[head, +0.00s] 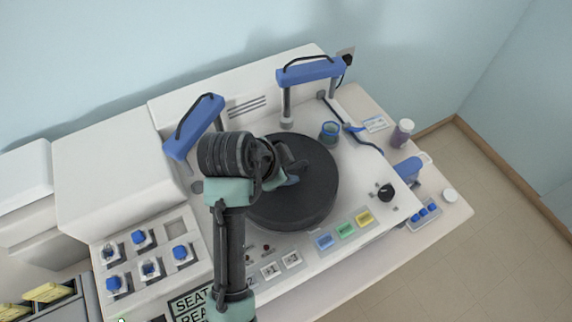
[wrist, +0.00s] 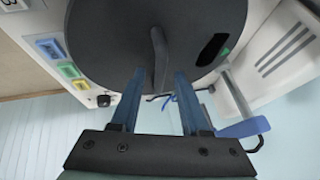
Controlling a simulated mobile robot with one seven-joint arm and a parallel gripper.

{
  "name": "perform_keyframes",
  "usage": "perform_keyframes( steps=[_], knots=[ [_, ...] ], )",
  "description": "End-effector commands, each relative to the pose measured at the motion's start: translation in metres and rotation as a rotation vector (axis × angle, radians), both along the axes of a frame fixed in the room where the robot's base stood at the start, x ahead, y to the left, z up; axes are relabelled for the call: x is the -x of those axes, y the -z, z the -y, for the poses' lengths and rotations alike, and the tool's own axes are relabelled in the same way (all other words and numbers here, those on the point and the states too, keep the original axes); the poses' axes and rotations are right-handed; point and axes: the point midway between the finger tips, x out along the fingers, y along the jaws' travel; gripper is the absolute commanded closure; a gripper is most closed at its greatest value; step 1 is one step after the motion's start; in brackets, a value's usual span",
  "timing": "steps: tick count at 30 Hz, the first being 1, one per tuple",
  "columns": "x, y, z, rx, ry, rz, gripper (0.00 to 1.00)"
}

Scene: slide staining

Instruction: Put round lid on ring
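The round lid (head: 318,190) is a dark disc with a raised bar handle, lying over the middle of the white machine top in the head view. In the wrist view the lid (wrist: 100,40) fills the upper middle, with its handle (wrist: 158,55) pointing down between my fingers and a dark oval slot at right. My gripper (wrist: 160,75) is open, with its two blue fingers on either side of the handle and visible gaps to it. In the head view my gripper (head: 289,181) is over the lid, partly hidden by my wrist. No separate ring is visible; whether one is under the lid cannot be told.
Two blue-topped arms (head: 311,71) and (head: 194,126) stand behind the lid. A blue-rimmed jar (head: 329,131), a purple-grey bottle (head: 402,133) and a black knob (head: 386,192) are at right. Blue-capped wells (head: 180,253) fill the left front. Coloured labels (head: 345,230) line the front.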

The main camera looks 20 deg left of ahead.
Motion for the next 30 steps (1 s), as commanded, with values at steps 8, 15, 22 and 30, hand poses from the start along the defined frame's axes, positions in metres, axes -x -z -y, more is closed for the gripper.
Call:
perform_keyframes(
  steps=[8, 15, 22, 30],
  knots=[
    [0.001, -0.002, -0.001, -0.001, -0.001, 0.002, 0.55],
    [0.017, -0.030, -0.005, -0.004, -0.001, 0.007, 0.55],
    [0.044, -0.077, -0.012, -0.005, -0.001, 0.008, 0.55],
    [0.059, -0.103, -0.014, 0.002, -0.001, 0.000, 0.55]
  ],
)
